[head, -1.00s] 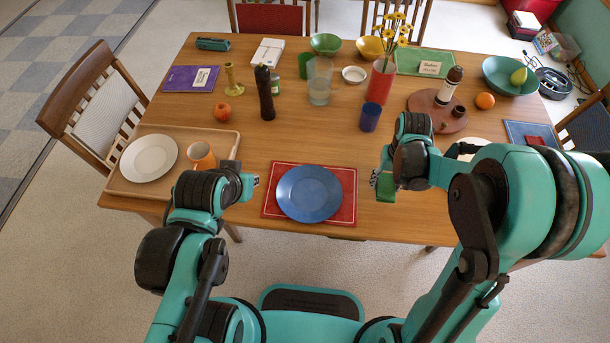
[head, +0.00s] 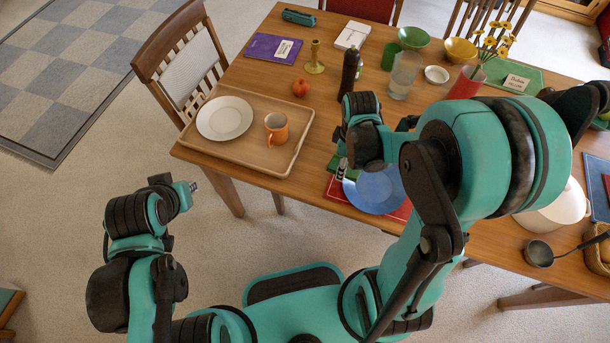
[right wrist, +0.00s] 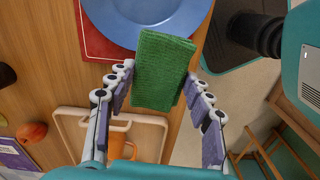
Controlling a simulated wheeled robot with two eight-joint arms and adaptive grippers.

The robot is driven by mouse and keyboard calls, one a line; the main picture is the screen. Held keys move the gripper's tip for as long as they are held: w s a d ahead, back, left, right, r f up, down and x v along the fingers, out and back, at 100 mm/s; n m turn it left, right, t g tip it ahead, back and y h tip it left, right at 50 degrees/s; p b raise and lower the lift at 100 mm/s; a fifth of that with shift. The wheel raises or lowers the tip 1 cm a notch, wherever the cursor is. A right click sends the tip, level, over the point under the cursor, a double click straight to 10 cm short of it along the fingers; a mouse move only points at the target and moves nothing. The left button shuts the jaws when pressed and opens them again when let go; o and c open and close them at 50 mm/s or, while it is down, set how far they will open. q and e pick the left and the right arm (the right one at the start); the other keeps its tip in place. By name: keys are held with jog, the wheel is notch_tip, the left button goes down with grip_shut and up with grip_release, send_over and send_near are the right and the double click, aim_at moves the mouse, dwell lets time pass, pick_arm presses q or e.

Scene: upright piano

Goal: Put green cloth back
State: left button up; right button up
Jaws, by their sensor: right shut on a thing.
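The green cloth, a small folded block, is held in my right gripper. In the right wrist view the cloth (right wrist: 163,70) sits between the two fingers of my right gripper (right wrist: 158,82), over the edge of the blue plate. In the head view my right gripper (head: 342,170) is above the left part of the blue plate (head: 375,190) and red placemat (head: 340,192). The cloth (head: 336,163) is partly hidden there by the gripper. My left gripper (head: 191,187) is off the table, in front of its left corner. Its fingers are too small to judge.
A wooden tray (head: 198,147) with a white plate (head: 224,118) and orange mug (head: 277,128) lies left of the blue plate. A dark pepper mill (head: 349,72) and a red apple (head: 300,87) stand behind. A white pot (head: 555,210) and ladle (head: 540,253) are at right.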

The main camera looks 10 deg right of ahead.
jog(key=shift+s+d+n, duration=0.15)
jog(key=shift+s+n, duration=0.15)
jog(key=shift+n, duration=0.1)
jog(key=shift+w+a+f, duration=0.15)
jog(key=shift+a+f, duration=0.1)
jog(key=shift+f, duration=0.05)
jog(key=b, duration=0.4)
send_over(309, 178)
notch_tip(309, 178, down, 6)
jog(key=shift+f, duration=0.2)
notch_tip(309, 178, down, 4)
jog(key=shift+w+f+b, duration=0.1)
jog(key=shift+b, duration=1.05)
